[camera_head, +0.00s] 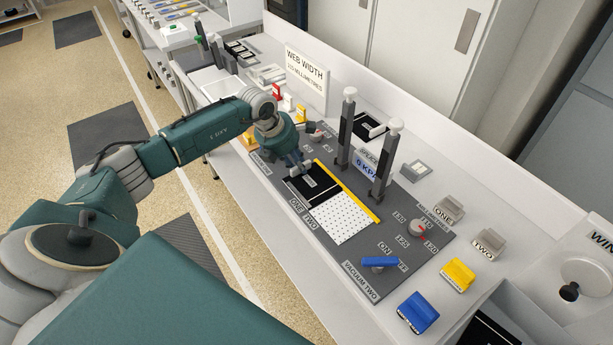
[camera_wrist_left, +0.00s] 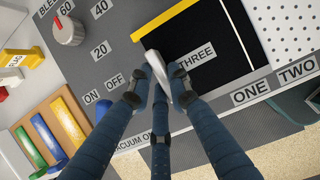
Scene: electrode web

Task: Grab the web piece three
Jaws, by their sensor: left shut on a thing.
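Web piece three is the black sheet with a THREE label (camera_wrist_left: 195,57). It lies flat on the grey splice board, beside the white dotted plate; it also shows in the head view (camera_head: 325,190). My left gripper (camera_wrist_left: 161,88) is low over the board at the black sheet's edge. Its fingers are shut around a pale grey, narrow piece (camera_wrist_left: 157,66) by the ON, OFF and VACUUM ON... labels. I cannot tell whether this piece belongs to the sheet or the board. In the head view the left gripper (camera_head: 298,163) hides part of the sheet's far end.
A yellow strip (camera_head: 346,191) runs along the sheet's back side. Two dark posts with white tops (camera_head: 385,168) stand behind it. A blue lever (camera_head: 379,263) and a red-marked dial (camera_head: 418,229) are at the right. Coloured blocks (camera_wrist_left: 65,123) sit in a wooden rack nearby.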

